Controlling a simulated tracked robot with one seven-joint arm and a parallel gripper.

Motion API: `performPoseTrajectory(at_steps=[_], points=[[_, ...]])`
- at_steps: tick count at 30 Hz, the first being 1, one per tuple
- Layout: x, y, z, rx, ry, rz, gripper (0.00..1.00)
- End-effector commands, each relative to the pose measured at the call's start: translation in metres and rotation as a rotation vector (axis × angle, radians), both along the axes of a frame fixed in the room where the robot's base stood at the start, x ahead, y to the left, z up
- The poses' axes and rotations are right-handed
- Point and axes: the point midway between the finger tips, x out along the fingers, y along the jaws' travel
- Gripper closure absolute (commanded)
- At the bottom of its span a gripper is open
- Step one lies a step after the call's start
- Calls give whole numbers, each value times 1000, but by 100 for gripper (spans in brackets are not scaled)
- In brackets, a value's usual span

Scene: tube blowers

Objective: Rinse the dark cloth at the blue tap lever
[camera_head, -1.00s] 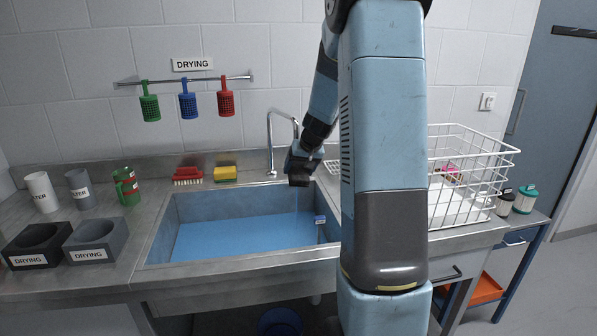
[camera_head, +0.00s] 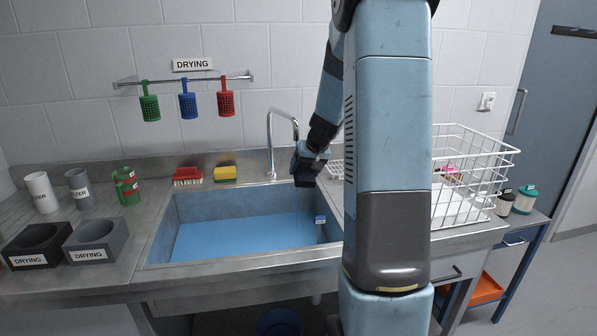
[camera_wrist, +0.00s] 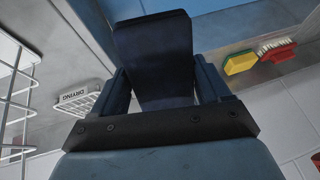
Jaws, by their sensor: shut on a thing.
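My gripper (camera_head: 305,163) is above the right back part of the sink (camera_head: 165,222), just right of the tap spout (camera_head: 283,117). In the wrist view its two fingers (camera_wrist: 160,82) are closed on the dark cloth (camera_wrist: 153,45), a flat dark navy piece that extends beyond them. In the head view the cloth (camera_head: 304,181) is a small dark patch below the gripper, clear of the blue sink bottom. I cannot make out the blue tap lever; my gripper and arm cover part of the area beside the spout.
A red brush (camera_head: 187,176) and yellow-green sponge (camera_head: 225,173) lie behind the sink. Cups and drying holders (camera_head: 97,240) stand left. A white wire basket (camera_head: 470,165) stands right, behind my arm. Coloured strainers (camera_head: 188,103) hang on a wall rail.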

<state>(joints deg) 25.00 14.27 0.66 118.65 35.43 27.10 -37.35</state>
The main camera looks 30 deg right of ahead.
Motion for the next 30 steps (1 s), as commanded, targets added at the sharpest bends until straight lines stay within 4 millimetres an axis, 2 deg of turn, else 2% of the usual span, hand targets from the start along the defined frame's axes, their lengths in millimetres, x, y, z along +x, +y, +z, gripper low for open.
performPoseTrajectory(at_steps=[30], points=[[-62,-9,0,0,0,1,53]])
